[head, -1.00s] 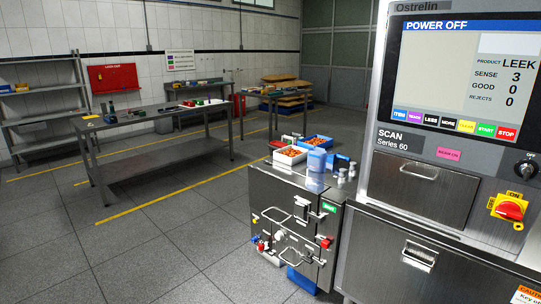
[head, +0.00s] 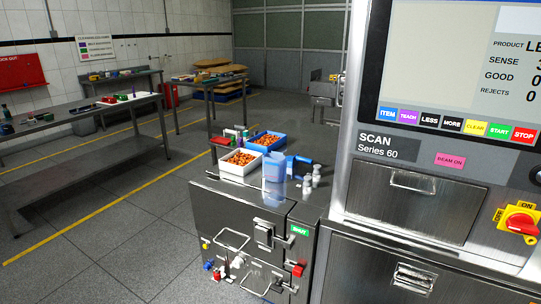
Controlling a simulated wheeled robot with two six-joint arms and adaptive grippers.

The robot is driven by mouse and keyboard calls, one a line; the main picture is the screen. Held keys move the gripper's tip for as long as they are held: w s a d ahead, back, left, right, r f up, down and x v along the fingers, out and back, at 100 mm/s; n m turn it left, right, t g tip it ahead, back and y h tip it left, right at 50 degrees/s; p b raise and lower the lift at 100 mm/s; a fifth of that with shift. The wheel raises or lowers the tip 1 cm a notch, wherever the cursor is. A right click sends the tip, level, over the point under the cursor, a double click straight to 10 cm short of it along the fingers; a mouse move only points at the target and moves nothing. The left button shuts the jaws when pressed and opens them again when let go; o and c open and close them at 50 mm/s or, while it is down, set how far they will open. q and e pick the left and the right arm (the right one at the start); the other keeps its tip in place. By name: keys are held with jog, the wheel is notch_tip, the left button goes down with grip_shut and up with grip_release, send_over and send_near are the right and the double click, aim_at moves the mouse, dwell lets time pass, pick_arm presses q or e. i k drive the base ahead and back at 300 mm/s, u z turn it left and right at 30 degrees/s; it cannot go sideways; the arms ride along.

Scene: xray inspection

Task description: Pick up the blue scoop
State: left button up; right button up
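The blue scoop (head: 297,163) appears to be the darker blue object on top of the steel cabinet (head: 232,196). It lies just behind and to the right of a lighter blue jug (head: 273,170), which partly hides it, so its full shape is unclear. Neither of my grippers shows in the head view.
A white tray (head: 224,171) and a blue tray (head: 281,147), both of orange pieces, stand left of and behind the jug. Small metal containers (head: 316,175) stand to its right. The scanner (head: 385,237) rises at right. Open floor (head: 130,235) lies left.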

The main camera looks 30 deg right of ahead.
aim_at(296, 161)
jog(key=z, duration=0.45)
jog(key=i, duration=0.85)
jog(key=z, duration=0.75)
